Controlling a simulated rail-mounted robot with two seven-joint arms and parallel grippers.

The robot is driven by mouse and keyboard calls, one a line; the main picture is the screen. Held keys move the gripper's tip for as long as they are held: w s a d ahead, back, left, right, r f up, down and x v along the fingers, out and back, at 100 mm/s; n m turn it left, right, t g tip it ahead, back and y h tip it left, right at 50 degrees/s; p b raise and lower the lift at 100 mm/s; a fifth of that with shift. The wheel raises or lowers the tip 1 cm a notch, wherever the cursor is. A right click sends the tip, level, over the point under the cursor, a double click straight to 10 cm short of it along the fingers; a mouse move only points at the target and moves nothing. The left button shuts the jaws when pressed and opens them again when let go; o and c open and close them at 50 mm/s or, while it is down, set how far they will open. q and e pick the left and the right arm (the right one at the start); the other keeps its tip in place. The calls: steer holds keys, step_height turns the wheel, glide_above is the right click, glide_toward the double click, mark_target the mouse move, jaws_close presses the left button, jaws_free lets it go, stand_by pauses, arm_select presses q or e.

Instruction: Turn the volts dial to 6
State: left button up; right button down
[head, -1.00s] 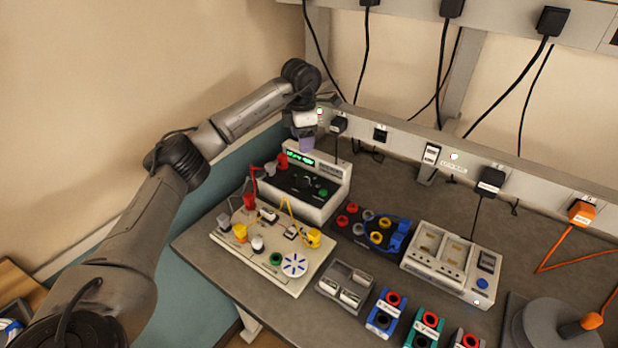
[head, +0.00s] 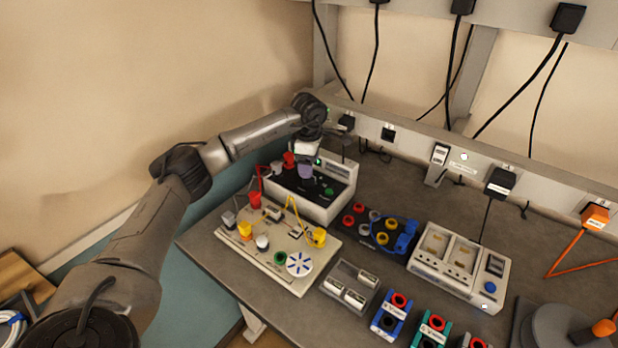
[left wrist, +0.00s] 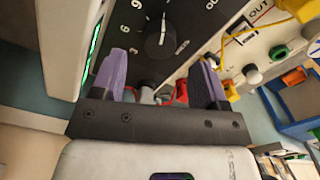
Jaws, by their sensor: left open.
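The power supply (head: 345,172) is a white box with a black sloped panel, at the back left of the bench. My left gripper (head: 306,172) is low over this panel and partly hides its display. In the left wrist view its purple fingers (left wrist: 162,78) are open, with a gap between them. A round black dial (left wrist: 162,38) with a white pointer line lies ahead of that gap, ringed by white numbers on the panel. I cannot tell whether the fingers touch it. Its label is not readable. My right gripper is not in view.
A white circuit board (head: 270,262) with yellow and red leads stands just in front of the supply. A grey battery tray (head: 350,287) and a white meter unit (head: 460,268) stand to the right. Cables hang from the shelf behind.

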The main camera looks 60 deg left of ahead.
arm_select(q)
steer(key=shift+f, duration=2.5)
steer(key=shift+c, duration=0.2)
steer(key=shift+r, duration=0.1)
steer(key=c, duration=0.9)
